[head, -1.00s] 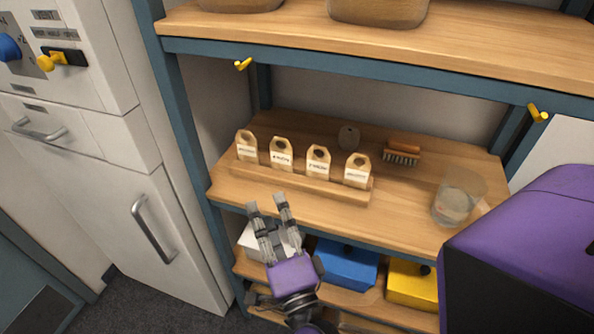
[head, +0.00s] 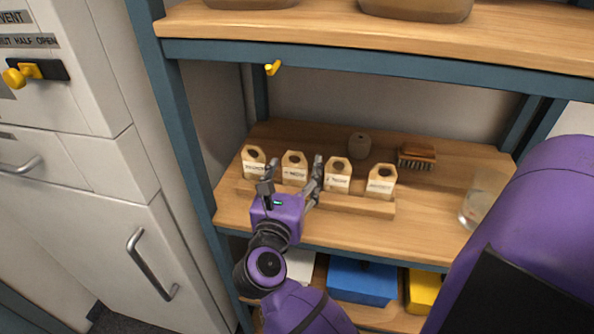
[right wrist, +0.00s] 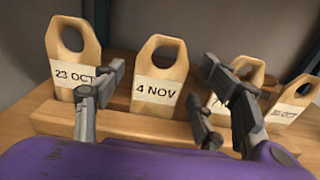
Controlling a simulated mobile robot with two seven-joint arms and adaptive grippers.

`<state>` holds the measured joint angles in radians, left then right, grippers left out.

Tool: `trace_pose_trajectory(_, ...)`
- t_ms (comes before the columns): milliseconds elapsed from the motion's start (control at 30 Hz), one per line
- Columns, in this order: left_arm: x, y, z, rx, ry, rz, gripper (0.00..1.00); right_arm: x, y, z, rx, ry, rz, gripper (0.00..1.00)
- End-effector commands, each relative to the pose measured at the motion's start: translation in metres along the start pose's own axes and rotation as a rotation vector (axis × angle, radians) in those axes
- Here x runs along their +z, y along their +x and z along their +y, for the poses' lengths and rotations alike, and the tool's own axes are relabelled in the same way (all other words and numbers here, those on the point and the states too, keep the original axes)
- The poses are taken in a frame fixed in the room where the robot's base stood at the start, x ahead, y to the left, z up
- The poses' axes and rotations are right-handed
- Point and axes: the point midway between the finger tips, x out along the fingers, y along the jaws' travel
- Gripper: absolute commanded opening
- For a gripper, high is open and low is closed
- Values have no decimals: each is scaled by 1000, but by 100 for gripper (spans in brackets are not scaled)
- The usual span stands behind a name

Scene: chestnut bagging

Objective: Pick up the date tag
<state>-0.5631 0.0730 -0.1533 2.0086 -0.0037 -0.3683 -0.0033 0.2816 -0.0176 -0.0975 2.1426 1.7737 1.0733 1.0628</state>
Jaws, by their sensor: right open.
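Several wooden date tags with holed tops stand upright in a wooden rack (head: 345,203) on the middle shelf. In the right wrist view the leftmost tag (right wrist: 75,72) reads 23 OCT and the one beside it (right wrist: 158,85) reads 4 NOV. The third tag (right wrist: 238,76) is partly hidden by a finger; the fourth tag (right wrist: 292,104) is at the right, its label hard to read. My right gripper (head: 293,172) is open and empty, its fingers spread either side of the 4 NOV tag, which shows between them. I see no clear contact. My left gripper is out of view.
Behind the rack are a small round brownish object (head: 360,146) and a brush (head: 417,157). A clear glass (head: 482,203) stands at the right. The upper shelf (head: 390,42) overhangs. Blue (head: 362,280) and yellow (head: 423,290) bins sit below; a white cabinet (head: 80,190) is at left.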

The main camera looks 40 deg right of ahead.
Motion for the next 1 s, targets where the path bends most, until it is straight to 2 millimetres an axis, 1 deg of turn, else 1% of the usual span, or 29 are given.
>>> trace_pose_trajectory(33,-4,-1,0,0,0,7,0,2,6,1,1,0,-2,66)
trace_pose_trajectory(100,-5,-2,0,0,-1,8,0,0,11,1,2,0,-1,66)
trace_pose_trajectory(333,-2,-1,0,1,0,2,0,-2,13,0,1,-1,3,66)
trace_pose_trajectory(367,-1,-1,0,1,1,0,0,-2,13,0,1,-1,3,64)
trace_pose_trajectory(600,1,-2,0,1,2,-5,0,-2,12,0,1,-1,2,33)
trace_pose_trajectory(667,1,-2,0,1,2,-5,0,-2,12,0,1,-1,2,27)
trace_pose_trajectory(900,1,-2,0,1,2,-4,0,-2,12,0,1,-1,2,27)
trace_pose_trajectory(1000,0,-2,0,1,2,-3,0,4,12,0,1,1,1,27)
